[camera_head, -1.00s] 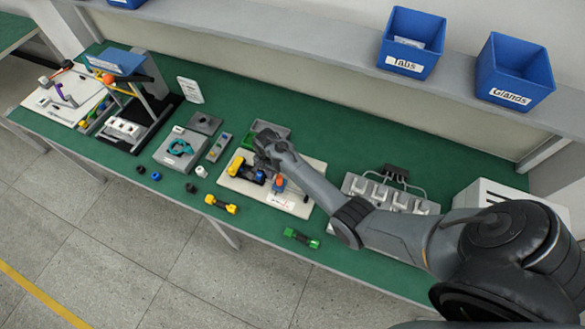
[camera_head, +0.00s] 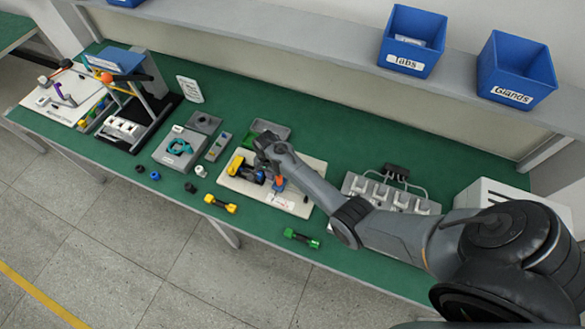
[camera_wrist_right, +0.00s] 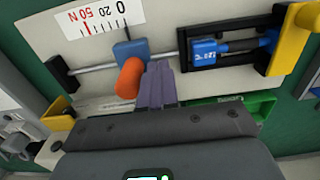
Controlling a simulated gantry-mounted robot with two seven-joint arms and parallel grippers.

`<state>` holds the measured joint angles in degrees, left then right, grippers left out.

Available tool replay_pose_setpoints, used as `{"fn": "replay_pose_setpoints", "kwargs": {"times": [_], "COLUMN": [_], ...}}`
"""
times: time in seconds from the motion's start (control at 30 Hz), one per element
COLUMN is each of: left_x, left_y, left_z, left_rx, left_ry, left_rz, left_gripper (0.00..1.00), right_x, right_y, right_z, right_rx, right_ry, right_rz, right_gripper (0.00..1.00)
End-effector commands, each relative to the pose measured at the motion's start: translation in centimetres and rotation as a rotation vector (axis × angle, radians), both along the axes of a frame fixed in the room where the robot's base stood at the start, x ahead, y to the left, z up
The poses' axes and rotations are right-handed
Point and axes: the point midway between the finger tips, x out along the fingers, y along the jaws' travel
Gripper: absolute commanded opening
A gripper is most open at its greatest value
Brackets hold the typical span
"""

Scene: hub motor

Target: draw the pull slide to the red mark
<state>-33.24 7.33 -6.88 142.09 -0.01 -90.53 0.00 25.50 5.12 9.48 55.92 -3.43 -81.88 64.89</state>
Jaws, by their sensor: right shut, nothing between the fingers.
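The pull slide, a blue block (camera_wrist_right: 130,50) with an orange knob (camera_wrist_right: 130,78), rides on a metal rod on the pale board (camera_head: 312,172). In the right wrist view, an upside-down scale label (camera_wrist_right: 100,18) carries a red mark (camera_wrist_right: 87,28). The slide's dark pointer line is near the 0, to the right of the red mark. My right gripper (camera_wrist_right: 157,82) is shut and empty, its purple fingers close beside the knob on its right. I cannot tell whether they touch. In the head view, the right gripper (camera_head: 271,170) partly covers the slide. The left gripper is not in view.
A black frame with a blue block (camera_wrist_right: 204,50) and a yellow part (camera_wrist_right: 295,38) are right of the slide in the wrist view. A green tray (camera_wrist_right: 230,108) lies beside the board. A yellow-black tool (camera_head: 220,203) and green-black tool (camera_head: 301,238) lie near the bench's front edge.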

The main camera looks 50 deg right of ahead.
Motion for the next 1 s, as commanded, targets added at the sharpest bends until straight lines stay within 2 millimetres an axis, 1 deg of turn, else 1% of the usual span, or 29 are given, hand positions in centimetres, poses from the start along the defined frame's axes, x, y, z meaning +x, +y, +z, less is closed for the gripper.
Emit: {"fn": "replay_pose_setpoints", "kwargs": {"times": [0.1,0.33,1.0], "left_x": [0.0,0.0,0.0], "left_y": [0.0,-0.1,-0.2], "left_z": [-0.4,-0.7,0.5], "left_rx": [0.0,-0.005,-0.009], "left_ry": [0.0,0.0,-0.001], "left_rz": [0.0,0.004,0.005], "left_gripper": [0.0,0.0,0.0], "right_x": [0.0,0.0,-0.9], "right_y": [0.0,0.0,-0.3], "right_z": [-0.6,-1.3,-1.2], "right_rx": [0.0,0.0,0.001], "right_ry": [0.0,0.0,0.001], "right_rz": [0.0,0.0,0.0], "right_gripper": [0.0,0.0,0.0]}}
